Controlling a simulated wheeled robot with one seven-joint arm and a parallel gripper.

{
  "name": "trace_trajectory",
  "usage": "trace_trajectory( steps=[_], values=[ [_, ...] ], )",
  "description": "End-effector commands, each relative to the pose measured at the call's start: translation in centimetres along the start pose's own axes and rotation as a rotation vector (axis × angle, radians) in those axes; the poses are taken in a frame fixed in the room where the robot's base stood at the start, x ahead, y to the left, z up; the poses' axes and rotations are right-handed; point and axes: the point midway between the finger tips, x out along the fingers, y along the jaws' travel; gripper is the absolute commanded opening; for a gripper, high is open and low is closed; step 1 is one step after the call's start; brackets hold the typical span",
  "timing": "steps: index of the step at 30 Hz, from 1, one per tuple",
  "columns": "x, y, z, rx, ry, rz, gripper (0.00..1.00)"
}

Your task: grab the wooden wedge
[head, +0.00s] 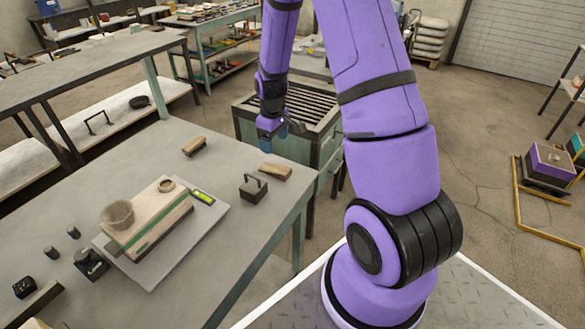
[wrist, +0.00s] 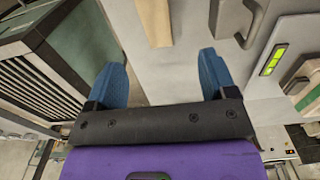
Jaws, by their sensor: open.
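The wooden wedge (head: 275,172) is a small tan block lying near the right edge of the grey table, beside a dark handled block. In the wrist view the wooden wedge (wrist: 155,22) shows at the top, partly cut off by the frame, beyond the fingertips and roughly between their lines. My gripper (head: 280,127) is above the far right corner of the table. In the wrist view my gripper (wrist: 165,68) has its blue fingers wide apart, with nothing between them but the table and its edge behind.
The dark handled block (head: 253,188) stands left of the wedge. Another wooden piece (head: 194,146) lies farther back. A tray (head: 151,281) carries a wooden block with a green stripe, a cup and a level (head: 203,197). A slatted cabinet (head: 297,105) stands beyond the table.

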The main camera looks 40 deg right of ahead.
Motion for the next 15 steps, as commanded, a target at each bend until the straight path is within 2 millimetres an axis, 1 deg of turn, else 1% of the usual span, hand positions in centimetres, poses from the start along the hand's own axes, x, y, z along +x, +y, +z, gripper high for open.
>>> trace_trajectory(
  steps=[1, 5, 12, 15],
  values=[
    [0.6, 0.1, 0.0, -0.002, -0.004, -0.003, 0.78],
    [1.7, 0.3, 0.1, -0.006, -0.008, -0.005, 0.78],
    [5.1, 0.2, 0.1, -0.006, -0.009, -0.005, 0.78],
    [6.0, 0.2, 0.1, -0.006, -0.008, -0.005, 0.78]
  ],
)
